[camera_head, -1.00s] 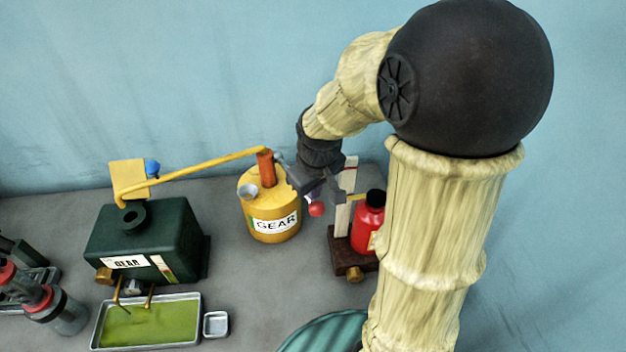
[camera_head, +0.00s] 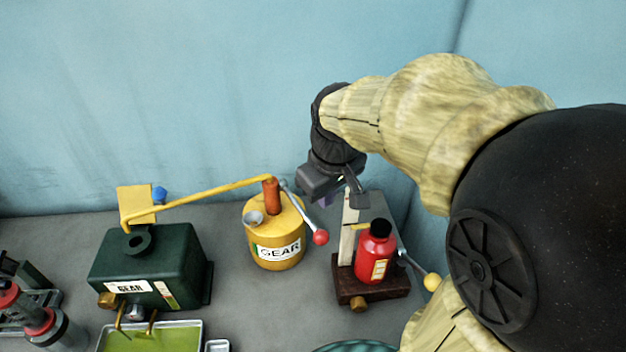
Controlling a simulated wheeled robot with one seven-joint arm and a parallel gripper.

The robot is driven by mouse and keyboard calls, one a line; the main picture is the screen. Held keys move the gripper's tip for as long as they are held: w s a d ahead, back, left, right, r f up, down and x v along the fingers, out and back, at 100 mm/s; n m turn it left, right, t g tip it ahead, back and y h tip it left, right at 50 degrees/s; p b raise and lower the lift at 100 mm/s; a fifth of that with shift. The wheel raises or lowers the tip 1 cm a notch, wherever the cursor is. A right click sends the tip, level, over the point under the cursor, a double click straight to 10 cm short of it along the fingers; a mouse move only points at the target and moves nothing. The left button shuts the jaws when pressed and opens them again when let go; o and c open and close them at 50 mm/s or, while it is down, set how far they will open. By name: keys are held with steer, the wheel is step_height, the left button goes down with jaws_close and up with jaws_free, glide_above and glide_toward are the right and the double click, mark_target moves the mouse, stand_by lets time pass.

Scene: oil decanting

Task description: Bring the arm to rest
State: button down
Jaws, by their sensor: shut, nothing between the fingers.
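My gripper (camera_head: 354,190) is at the upper middle of the head view, at the end of my arm, which reaches in from the right. It points down and appears above the back of the wooden stand, apart from the red-knobbed lever (camera_head: 320,237). Its fingers are small and partly hidden in the view, shut with nothing between them. The yellow can (camera_head: 277,237) labelled GEAR stands to its lower left, with the lever on its pump. The red bottle (camera_head: 376,250) stands upright on the wooden stand (camera_head: 372,289) below my gripper.
A dark green GEAR tank (camera_head: 150,262) stands at the left, joined to the can by a yellow pipe (camera_head: 205,188). A tray of green oil (camera_head: 148,338) lies before it. A yellow-knobbed lever (camera_head: 432,282) sticks out right of the stand. Grey bench (camera_head: 240,305) is bare before the can.

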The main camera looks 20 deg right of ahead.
steer(key=s+a+f+m, duration=0.2)
steer(key=s+f+m, duration=0.1)
steer(key=f, duration=0.9)
steer(key=shift+s+f+m, duration=0.4)
steer(key=shift+s, duration=0.15)
stand_by(0.8)
steer(key=c, duration=1)
jaws_free()
steer(key=c, duration=0.3)
steer(key=shift+d, duration=0.1)
steer(key=shift+c, duration=0.5)
